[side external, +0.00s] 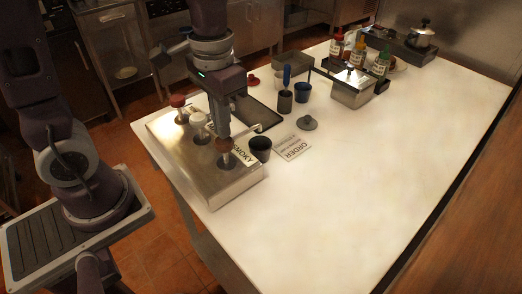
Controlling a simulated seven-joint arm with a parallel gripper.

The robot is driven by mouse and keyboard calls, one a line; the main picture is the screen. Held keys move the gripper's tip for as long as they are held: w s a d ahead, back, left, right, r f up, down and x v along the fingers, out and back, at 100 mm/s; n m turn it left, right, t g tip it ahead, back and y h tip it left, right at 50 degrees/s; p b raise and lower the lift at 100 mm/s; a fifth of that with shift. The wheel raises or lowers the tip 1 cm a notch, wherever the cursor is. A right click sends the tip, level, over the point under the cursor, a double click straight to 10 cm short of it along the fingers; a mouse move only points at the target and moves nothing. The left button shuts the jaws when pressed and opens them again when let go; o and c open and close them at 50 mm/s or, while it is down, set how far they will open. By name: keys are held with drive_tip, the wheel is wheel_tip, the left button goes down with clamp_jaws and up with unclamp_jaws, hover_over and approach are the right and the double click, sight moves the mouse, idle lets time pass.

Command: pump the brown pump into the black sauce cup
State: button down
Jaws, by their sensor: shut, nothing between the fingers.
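The brown pump (226,159) stands at the right end of a steel pump box (214,191). My gripper (222,136) is shut and points straight down right over the brown pump's head. Whether the fingertips touch the head or sit just above it I cannot tell. The black sauce cup (260,151) stands upright on the white table beside the box, close to the right of the brown pump. The inside of the cup looks dark, and I cannot tell what is in it.
A white pump (198,124) and a red pump (179,108) stand further left on the box. An order card (292,149) and a grey lid (308,123) lie right of the cup. Behind are a dark tray (259,113), small cups and a steel caddy (352,90). The table's front right is clear.

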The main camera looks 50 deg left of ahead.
drive_tip(key=shift+f, duration=1.55)
drive_tip(key=shift+r, duration=1.7)
drive_tip(key=shift+f, duration=0.15)
